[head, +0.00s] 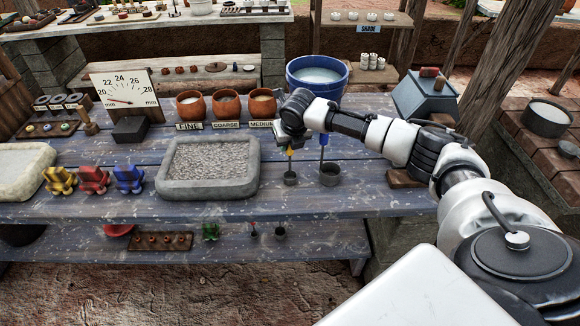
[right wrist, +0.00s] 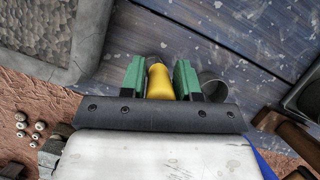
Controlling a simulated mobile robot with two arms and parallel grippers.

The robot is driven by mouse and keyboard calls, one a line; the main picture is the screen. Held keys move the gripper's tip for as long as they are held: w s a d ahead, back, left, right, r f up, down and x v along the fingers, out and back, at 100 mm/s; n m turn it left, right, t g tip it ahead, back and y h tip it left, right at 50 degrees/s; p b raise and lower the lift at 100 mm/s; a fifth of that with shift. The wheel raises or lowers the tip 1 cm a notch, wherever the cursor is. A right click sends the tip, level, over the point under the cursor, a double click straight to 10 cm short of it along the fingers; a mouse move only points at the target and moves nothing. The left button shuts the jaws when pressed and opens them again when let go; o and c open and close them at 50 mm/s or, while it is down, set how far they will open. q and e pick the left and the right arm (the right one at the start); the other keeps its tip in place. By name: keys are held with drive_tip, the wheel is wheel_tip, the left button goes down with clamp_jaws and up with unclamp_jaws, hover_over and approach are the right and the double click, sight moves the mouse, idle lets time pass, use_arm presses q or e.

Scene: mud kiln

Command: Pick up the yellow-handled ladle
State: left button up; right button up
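The yellow-handled ladle (head: 290,178) is upright at the blue plank table, its small dark cup low near the tabletop. My right gripper (head: 289,145) is over it from above. In the right wrist view the yellow handle (right wrist: 160,82) fills the gap between the green finger pads (right wrist: 160,76), with no clear space on either side. The gripper looks shut on the handle. Whether the cup touches the table is hard to tell. My left gripper is not in view.
A blue-handled ladle (head: 330,175) stands close on the right. A stone tray (head: 208,193) lies on the left. Clay pots (head: 226,105) and a blue bucket (head: 317,90) stand behind. The tabletop in front of the ladles is clear.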

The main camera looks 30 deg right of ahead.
clamp_jaws()
wheel_tip(320, 180, up, 10)
drive_tip(key=shift+r+b, duration=0.1)
drive_tip(key=shift+b, duration=0.45)
drive_tip(key=shift+c, duration=1.2)
unclamp_jaws()
drive_tip(key=shift+c, duration=0.9)
